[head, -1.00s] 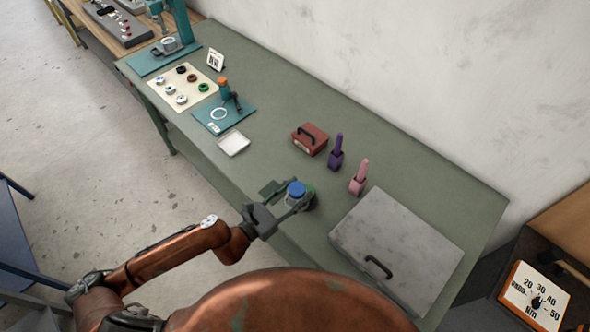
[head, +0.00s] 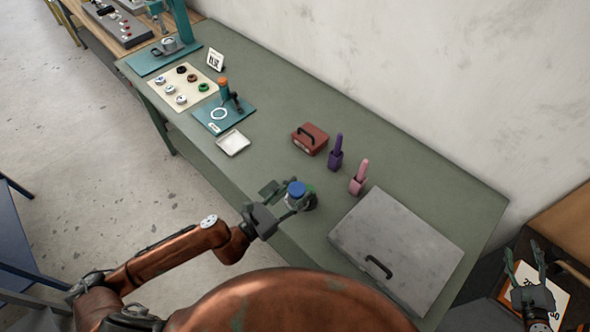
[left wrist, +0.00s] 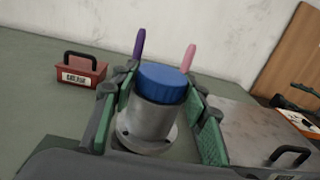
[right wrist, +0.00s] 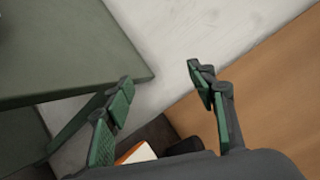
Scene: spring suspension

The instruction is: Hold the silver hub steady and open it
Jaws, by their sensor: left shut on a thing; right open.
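The silver hub (left wrist: 146,125) stands upright on the green bench, a grey metal cylinder on a flanged base with a blue cap (left wrist: 163,84) on top. In the head view its blue cap (head: 296,189) shows near the bench's front edge. My left gripper (head: 290,199) is shut around the hub's body, one finger on each side in the left wrist view (left wrist: 158,112). The cap sits on the hub above the fingers. My right gripper (head: 526,264) is open and empty at the far right, off the bench; its spread fingers show in the right wrist view (right wrist: 160,88).
A grey flat case (head: 400,240) lies right of the hub. A white tray (head: 233,143) lies left.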

